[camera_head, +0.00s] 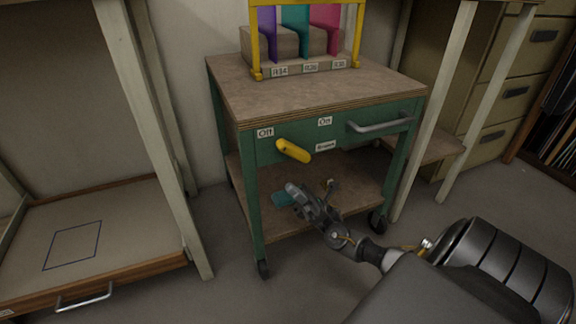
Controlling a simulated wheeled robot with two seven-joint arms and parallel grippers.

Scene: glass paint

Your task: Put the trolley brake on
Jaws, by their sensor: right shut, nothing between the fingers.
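The green trolley (245,190) with a brown wooden top stands at the middle of the head view. Its brake lever, a yellow handle (293,151), sits on the front panel and slants down to the right. An "Off" label (265,132) is at its upper left, an "On" label (325,121) at its upper right, and a third small label (326,146) beside it. My right gripper (292,189) is shut and empty, below the yellow handle and apart from it, in front of the lower shelf. My left gripper is not in view.
A yellow frame (256,40) with purple, teal and pink pieces stands on the trolley top. A grey bar handle (380,125) sticks out at the trolley's front right. Table legs stand close on both sides.

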